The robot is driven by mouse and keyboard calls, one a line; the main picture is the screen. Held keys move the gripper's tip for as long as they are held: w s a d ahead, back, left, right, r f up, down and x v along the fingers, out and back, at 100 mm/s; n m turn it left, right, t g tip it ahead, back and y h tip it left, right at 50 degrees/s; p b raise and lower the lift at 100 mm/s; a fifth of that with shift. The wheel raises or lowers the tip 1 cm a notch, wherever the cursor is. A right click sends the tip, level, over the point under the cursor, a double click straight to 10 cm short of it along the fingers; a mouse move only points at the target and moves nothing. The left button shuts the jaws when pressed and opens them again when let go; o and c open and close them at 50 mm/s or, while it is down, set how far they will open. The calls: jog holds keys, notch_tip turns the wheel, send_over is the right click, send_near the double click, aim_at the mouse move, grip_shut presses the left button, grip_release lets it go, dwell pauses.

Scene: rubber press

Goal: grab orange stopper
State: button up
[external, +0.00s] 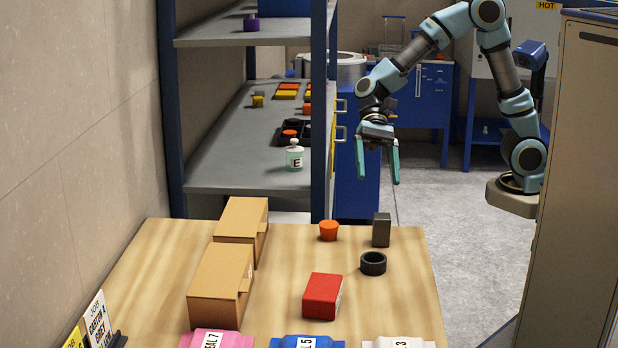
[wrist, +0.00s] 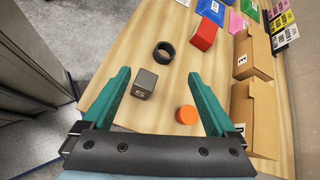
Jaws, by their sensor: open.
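The orange stopper (external: 328,231) stands on the wooden table near its far edge, left of a dark grey block. In the wrist view the orange stopper (wrist: 187,114) shows as a round top between the fingers, nearer the right finger. My gripper (external: 378,180) is open and empty, with teal fingers pointing down. It hangs above and beyond the table's far edge, up and to the right of the stopper in the external view. In the wrist view my gripper (wrist: 158,90) has its fingers wide apart, with the table below.
The grey block (external: 381,230) and a black ring (external: 373,263) stand right of the stopper. A red box (external: 322,297) lies nearer the front. Cardboard boxes (external: 220,293) stand on the left. A blue shelf post (external: 320,110) rises behind the table.

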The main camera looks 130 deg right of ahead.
jog(key=w+d+m+t, duration=0.35)
jog(key=d+m, duration=0.35)
jog(key=d, duration=0.3)
jog(key=t, duration=0.1)
send_near(327, 231)
jog(key=shift+w+a+r, duration=0.1)
jog(key=shift+w+r, duration=0.05)
jog(key=shift+r, duration=0.05)
jog(key=x, duration=0.5)
jog(key=shift+w+a+f+p, duration=0.1)
jog(key=shift+w+f+p, duration=0.15)
jog(key=shift+p, duration=0.15)
jog(key=p+x, duration=0.2)
jog(key=x, duration=0.3)
jog(key=shift+f, duration=0.1)
